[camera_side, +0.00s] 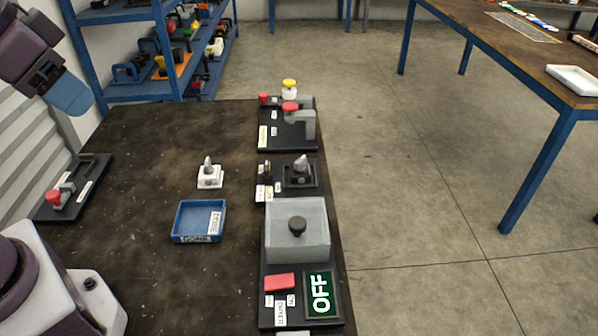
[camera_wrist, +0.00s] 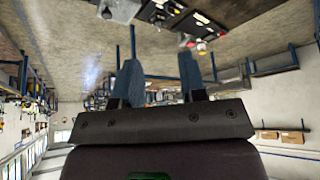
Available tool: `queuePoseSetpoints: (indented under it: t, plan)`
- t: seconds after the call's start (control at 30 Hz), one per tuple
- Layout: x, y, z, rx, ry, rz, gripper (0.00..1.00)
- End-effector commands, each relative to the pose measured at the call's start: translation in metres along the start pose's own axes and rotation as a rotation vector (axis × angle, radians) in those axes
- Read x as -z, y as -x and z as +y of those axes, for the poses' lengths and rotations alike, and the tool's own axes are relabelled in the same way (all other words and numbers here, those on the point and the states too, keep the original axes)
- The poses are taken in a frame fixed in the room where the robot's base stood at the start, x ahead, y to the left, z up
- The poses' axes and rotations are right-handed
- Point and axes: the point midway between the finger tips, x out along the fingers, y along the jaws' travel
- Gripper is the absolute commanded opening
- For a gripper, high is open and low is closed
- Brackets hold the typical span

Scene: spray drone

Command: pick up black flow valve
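What looks like the black flow valve, a grey pointed fitting on a square black base (camera_side: 301,180), stands in the middle of the dark board along the table's right side. A similar grey fitting on a white base (camera_side: 210,183) stands left of it on the table. My gripper is at the upper left of the side view, high above the table and far from both; its blue finger (camera_side: 70,94) shows there. In the wrist view my gripper (camera_wrist: 159,66) has its two fingers wide apart with nothing between them. I cannot pick out the valve in the wrist view.
A blue tray (camera_side: 175,238) sits below the white-based fitting. The right-hand boards carry a grey box (camera_side: 297,245) with a black knob, a red block (camera_side: 279,282), an OFF panel (camera_side: 320,294) and red-topped fittings (camera_side: 290,107). Another red-knobbed fixture (camera_side: 54,198) lies left.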

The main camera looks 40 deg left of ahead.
Motion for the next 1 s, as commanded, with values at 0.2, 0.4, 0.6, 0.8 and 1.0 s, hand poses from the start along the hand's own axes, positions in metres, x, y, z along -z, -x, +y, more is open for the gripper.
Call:
queuePoseSetpoints:
  t: [0.2,0.4,0.6,0.8,1.0]
  plan:
    - [0.000,0.000,0.000,0.000,0.000,0.000,0.55]
    - [0.001,-0.001,0.000,0.002,0.008,0.001,0.55]
    - [0.032,-0.031,0.005,0.019,0.175,0.034,0.55]
    - [0.080,-0.100,0.018,-0.029,0.528,0.108,0.55]
    - [0.108,-0.175,0.036,-0.171,0.943,0.150,0.55]
